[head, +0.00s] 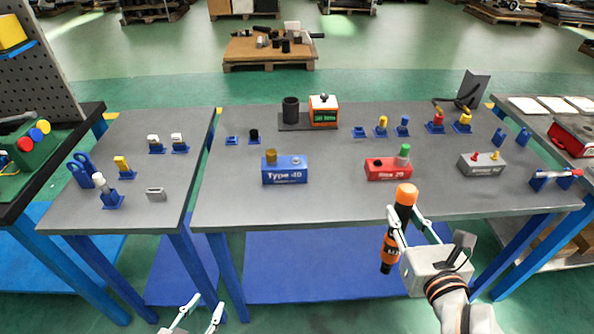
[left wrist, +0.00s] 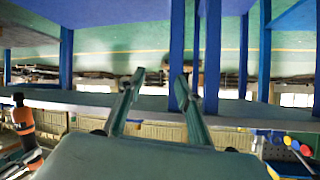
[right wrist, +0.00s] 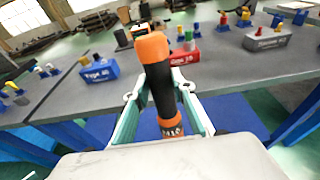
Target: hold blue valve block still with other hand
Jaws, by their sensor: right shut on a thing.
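The blue valve block (head: 285,175), lettered "Type 4B", sits on the grey table near its front edge in the head view, with a brass-coloured fitting on top. It also shows in the right wrist view (right wrist: 99,71). My left gripper (head: 205,310) is low in front of the table, below and left of the block, apart from it. In the left wrist view (left wrist: 156,80) its fingers are spread with nothing between them. My right gripper (head: 403,228) is shut on an orange and black tool (head: 405,195), held upright in front of the table edge, right of the block.
A red block (head: 388,170) with a green fitting and a grey block (head: 482,164) stand right of the blue block. A black cup (head: 290,110) and an orange-white box (head: 323,110) stand behind. A side table (head: 130,205) holds small parts at left.

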